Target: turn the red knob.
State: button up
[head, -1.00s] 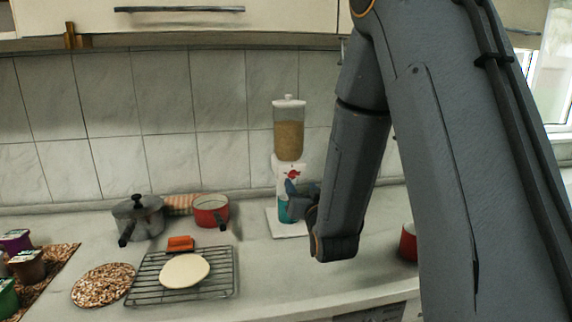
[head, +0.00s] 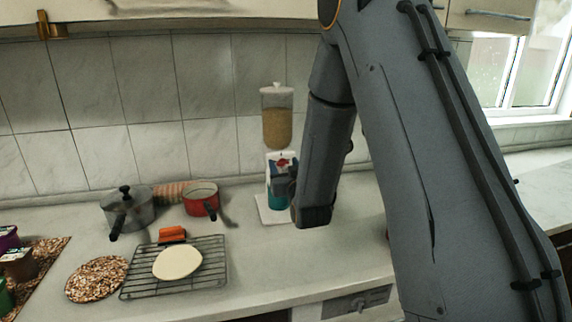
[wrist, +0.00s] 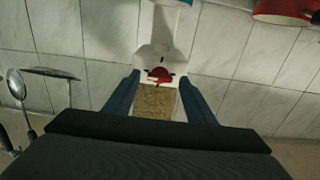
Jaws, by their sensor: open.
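The dispenser (head: 277,129) has a clear tub of grain on a white body and stands against the tiled wall. Its small red knob (head: 283,162) is on the front of the white body. The wrist view looks upside down and shows the red knob (wrist: 160,75) between my blue fingers, near their tips. My gripper (wrist: 158,79) is open, with one finger on each side of the knob; I cannot tell whether either touches it. In the head view my gripper (head: 284,181) is in front of the dispenser, just below the knob, partly hidden by my arm.
A teal cup (head: 278,200) stands under the dispenser on its white base. Left of it are a red pot (head: 201,201), a grey pot (head: 128,212), a wire rack (head: 212,268) and a patterned round mat (head: 97,280). Utensils (wrist: 16,84) hang at the wrist view's left.

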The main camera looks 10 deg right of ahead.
jog(key=c, duration=0.9)
jog(key=shift+d, duration=0.25)
jog(key=shift+c, duration=0.7)
jog(key=shift+a, duration=0.15)
jog(key=shift+m+b, duration=0.3)
jog(key=shift+m, duration=0.1)
